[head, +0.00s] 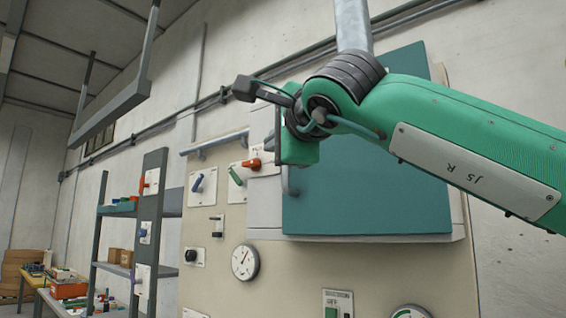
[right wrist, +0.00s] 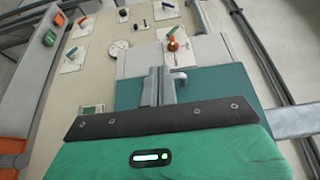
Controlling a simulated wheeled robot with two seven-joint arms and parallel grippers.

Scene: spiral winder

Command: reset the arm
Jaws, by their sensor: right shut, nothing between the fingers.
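My right arm (head: 460,135) is green and reaches in from the right in the head view, raised in front of a wall panel (head: 215,280). Its green hand (head: 299,150) overlaps the upper left of a teal cabinet front (head: 370,200); the fingers cannot be made out there. In the right wrist view my right gripper (right wrist: 160,74) shows grey fingers shut together and empty. A grey handle (right wrist: 181,76) shows just right of the fingertips; whether they touch cannot be told. My left gripper is in neither view.
The panel carries a red-orange switch (head: 252,163), a green switch (head: 236,176), a blue switch (head: 197,184) and a round gauge (head: 245,262). A grey shelf rack (head: 150,215) stands left. A grey beam (head: 112,108) hangs overhead at upper left.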

